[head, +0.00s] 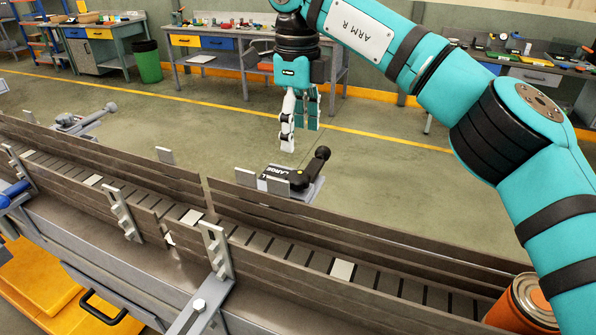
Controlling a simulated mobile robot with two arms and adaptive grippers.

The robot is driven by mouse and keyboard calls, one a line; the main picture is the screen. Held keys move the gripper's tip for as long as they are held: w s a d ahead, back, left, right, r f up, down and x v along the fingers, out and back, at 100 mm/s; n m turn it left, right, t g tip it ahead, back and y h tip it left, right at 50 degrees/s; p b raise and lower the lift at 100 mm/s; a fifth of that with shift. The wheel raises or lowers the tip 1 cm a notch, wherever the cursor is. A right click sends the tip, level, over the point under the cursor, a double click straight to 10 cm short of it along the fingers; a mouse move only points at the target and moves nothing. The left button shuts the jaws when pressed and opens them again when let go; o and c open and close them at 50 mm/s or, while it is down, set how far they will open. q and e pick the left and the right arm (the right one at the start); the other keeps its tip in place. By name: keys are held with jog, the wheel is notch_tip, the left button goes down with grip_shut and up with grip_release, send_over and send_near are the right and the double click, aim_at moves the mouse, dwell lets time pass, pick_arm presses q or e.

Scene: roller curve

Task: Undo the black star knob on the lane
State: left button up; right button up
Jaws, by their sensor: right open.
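The lane (262,247) is a roller track between dark side rails, running from upper left to lower right. Beyond its far rail is a bracket with a plate lettered "LARGE" (279,172) and a black lever ending in a round black knob (322,153). A star shape cannot be made out on any knob here. My right gripper (300,138) hangs above and just behind this bracket, fingers pointing down, open and empty, apart from the knob. My left gripper is not in view.
An orange can (527,302) stands at the lane's lower right, by my right arm. Upright metal brackets (216,253) rise along the near rail. A grey lever (100,117) stands behind the lane at left. Benches and a green bin (147,62) are far back.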

aim_at(298, 175)
notch_tip(298, 175, down, 6)
jog(key=shift+d+r+p, duration=0.1)
jog(key=shift+r+p, duration=0.15)
jog(key=shift+p, duration=0.4)
notch_tip(298, 175, down, 3)
jog(key=shift+f+p, duration=0.15)
jog(key=shift+p, duration=0.3)
jog(key=shift+f, duration=0.4)
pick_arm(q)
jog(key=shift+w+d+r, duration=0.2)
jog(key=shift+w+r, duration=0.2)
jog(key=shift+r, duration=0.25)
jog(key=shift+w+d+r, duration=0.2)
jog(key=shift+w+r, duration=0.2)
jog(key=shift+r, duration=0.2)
pick_arm(e)
jog(key=shift+c, duration=0.3)
jog(key=c, duration=1.1)
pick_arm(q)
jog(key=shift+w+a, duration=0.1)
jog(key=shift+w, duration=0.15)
pick_arm(e)
jog(key=shift+c, duration=0.2)
